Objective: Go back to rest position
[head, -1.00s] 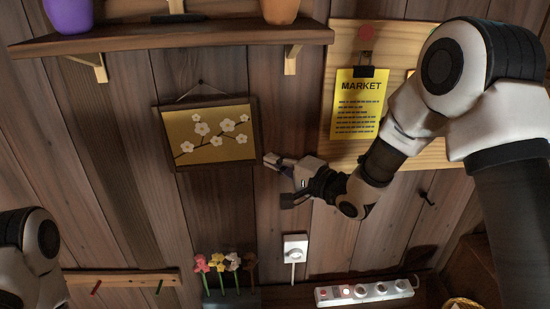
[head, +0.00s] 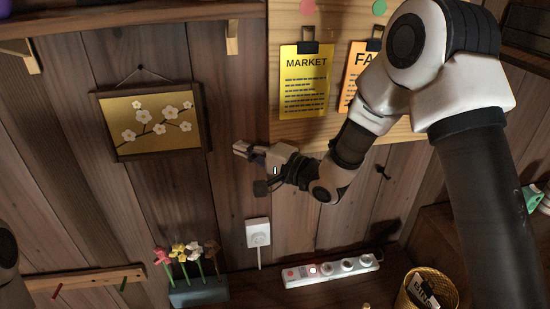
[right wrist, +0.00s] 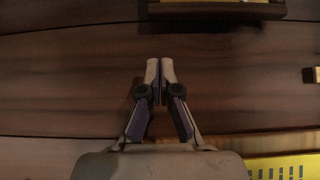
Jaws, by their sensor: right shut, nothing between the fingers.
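My right gripper (head: 247,154) is shut and empty in the head view. It is in front of the wood-plank wall, right of the framed blossom picture (head: 152,118) and left of the yellow MARKET sheet (head: 304,82). In the right wrist view its two fingers (right wrist: 160,68) are together at the middle, with bare planks beyond them. My left gripper is out of view; only a small part of my left arm shows at the left edge of the head view.
A power strip (head: 331,270), a wall socket (head: 258,233), a flower holder (head: 199,292) and a gold basket (head: 428,289) are low down. A wooden board (head: 285,20) holds the sheets. A peg rack (head: 85,279) is at lower left. A shelf (head: 130,20) runs along the top.

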